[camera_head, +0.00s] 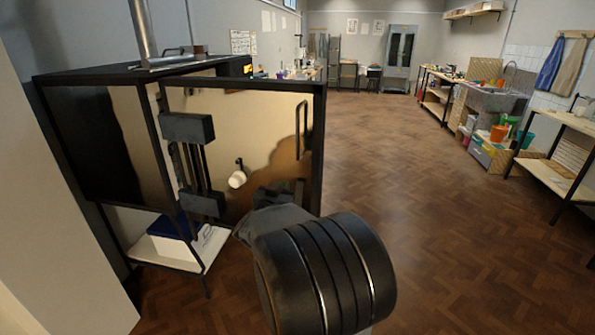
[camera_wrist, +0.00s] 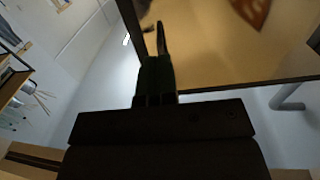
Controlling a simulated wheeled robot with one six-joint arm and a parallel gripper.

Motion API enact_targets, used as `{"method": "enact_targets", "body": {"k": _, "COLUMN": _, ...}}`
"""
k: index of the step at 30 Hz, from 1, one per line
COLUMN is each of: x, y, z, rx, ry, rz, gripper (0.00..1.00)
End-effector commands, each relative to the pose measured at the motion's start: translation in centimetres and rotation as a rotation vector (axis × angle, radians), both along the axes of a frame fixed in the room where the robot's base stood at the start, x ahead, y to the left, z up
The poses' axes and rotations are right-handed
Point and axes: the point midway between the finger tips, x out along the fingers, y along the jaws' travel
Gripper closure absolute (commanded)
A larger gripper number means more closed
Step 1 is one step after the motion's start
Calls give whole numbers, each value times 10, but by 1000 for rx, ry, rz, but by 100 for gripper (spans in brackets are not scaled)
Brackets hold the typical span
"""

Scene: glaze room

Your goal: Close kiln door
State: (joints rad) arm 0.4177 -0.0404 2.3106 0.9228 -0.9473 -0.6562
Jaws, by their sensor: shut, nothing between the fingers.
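The kiln (camera_head: 92,140) is a dark-framed box with shiny metal sides on a stand at the left of the head view. Its door (camera_head: 262,125) is a mirror-like panel in a black frame, swung out from the body, so it appears open. A black bar handle (camera_head: 303,130) is near the door's right edge. Contact cannot be told. In the wrist view its fingers (camera_wrist: 160,28) overlap the edge of the door (camera_wrist: 225,50); the palm hides the lower part.
A flue pipe (camera_head: 142,28) rises from the kiln top. A blue-and-white box (camera_head: 175,245) is on the shelf below. Wood floor (camera_head: 460,230) is open to the right. A sink bench (camera_head: 487,108) and a shelf table (camera_head: 560,172) line the right wall.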

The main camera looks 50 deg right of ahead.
Motion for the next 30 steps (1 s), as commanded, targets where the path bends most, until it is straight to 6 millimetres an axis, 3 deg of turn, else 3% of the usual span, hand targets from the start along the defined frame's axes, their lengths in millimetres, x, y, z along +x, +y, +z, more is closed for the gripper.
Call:
{"method": "enact_targets", "body": {"k": 18, "x": 45, "y": -96, "z": 1, "rx": 0, "ry": 1, "rz": -2, "gripper": 100}}
{"method": "enact_targets", "body": {"k": 30, "x": 56, "y": -117, "z": 0, "rx": -1, "ry": 0, "rz": 0, "gripper": 100}}
